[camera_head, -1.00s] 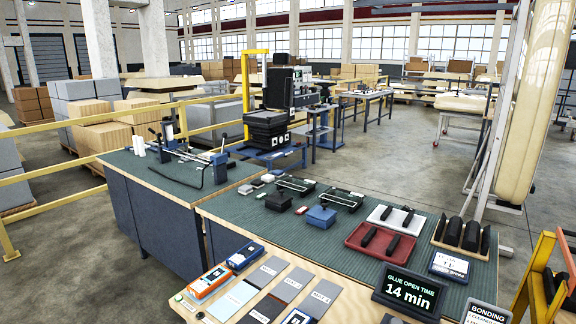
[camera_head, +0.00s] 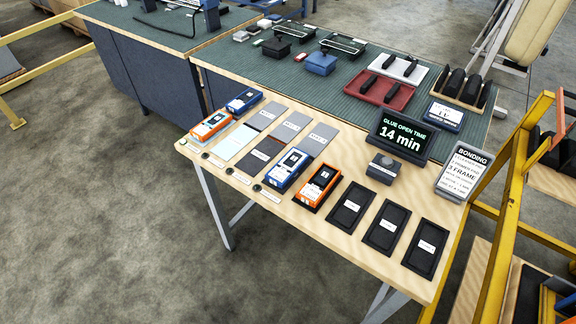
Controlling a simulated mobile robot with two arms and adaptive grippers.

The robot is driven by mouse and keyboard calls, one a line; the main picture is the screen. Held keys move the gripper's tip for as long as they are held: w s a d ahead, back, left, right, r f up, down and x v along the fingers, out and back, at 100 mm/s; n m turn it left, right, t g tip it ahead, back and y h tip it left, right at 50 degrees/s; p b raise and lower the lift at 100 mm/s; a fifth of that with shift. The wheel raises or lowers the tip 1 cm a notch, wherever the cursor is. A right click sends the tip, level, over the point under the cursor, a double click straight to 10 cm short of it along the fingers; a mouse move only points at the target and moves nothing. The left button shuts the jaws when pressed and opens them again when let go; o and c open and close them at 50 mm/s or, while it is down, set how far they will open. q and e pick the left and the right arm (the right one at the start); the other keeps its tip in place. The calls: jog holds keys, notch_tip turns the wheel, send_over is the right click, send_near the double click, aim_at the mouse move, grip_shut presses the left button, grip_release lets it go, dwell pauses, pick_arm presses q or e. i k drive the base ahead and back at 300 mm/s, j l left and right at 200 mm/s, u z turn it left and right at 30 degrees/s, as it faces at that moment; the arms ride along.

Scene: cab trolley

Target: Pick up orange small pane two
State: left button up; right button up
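One orange item (camera_head: 211,125) is at the table's left end, next to a blue item (camera_head: 243,101). The other orange item (camera_head: 318,184) lies on a black pad near the table's middle, beside another blue item (camera_head: 287,169). The labels are too small to read, so I cannot tell which is orange small pane two. Neither of my grippers shows.
Several black trays (camera_head: 387,230) lie on the right, with grey pads (camera_head: 290,126) toward the back. A "GLUE OPEN TIME 14 min" display (camera_head: 403,134) and a BONDING sign (camera_head: 463,171) stand behind. A yellow frame (camera_head: 503,230) borders the right. Grey floor (camera_head: 110,220) is open in front.

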aim_at(203, 131)
jog(key=i+j+z, duration=0.1)
jog(key=z, duration=0.3)
jog(key=j+z, duration=0.3)
jog(key=z, duration=0.15)
jog(key=i+j+z, duration=0.1)
jog(key=j+z, duration=0.15)
jog(key=z, duration=0.15)
